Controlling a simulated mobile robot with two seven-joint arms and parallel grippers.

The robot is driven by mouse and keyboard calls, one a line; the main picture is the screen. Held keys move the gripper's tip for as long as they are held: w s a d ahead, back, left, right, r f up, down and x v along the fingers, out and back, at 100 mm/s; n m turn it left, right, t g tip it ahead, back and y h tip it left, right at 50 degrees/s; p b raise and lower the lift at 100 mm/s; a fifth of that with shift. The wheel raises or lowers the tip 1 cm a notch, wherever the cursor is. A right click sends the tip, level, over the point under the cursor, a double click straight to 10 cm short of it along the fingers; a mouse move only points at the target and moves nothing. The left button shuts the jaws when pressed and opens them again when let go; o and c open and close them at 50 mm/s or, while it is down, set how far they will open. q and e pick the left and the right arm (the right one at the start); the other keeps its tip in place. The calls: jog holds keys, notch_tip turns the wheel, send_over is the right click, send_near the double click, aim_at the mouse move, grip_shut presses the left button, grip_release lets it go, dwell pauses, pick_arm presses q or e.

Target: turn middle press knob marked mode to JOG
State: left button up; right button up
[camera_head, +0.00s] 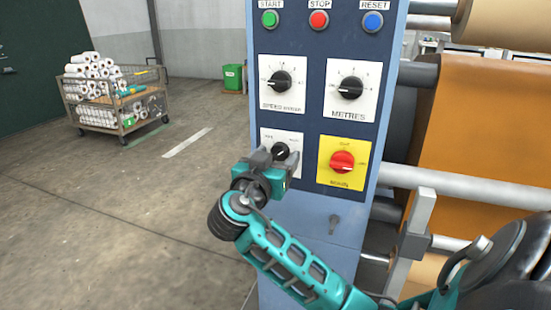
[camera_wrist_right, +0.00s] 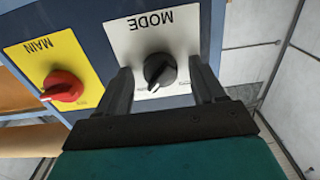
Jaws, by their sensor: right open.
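The mode knob (camera_head: 280,151) is a small black knob with a white pointer on a white plate, on the blue press panel (camera_head: 315,110). It also shows in the right wrist view (camera_wrist_right: 160,70), below the word MODE, with smaller position labels too blurred to read. My right gripper (camera_head: 278,157) is in front of the mode plate. In the right wrist view its two fingers (camera_wrist_right: 159,88) are open, one on each side of the knob. I cannot tell whether they touch it. My left gripper is not in view.
The red main switch (camera_head: 342,162) on a yellow plate sits just right of the mode knob. Black speed (camera_head: 279,82) and metres (camera_head: 350,88) knobs are above. Rollers with orange sheet (camera_head: 490,130) stand at the right. Floor at the left is clear up to a cart (camera_head: 115,97).

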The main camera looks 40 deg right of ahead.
jog(key=c, duration=1)
jog(key=shift+c, duration=0.2)
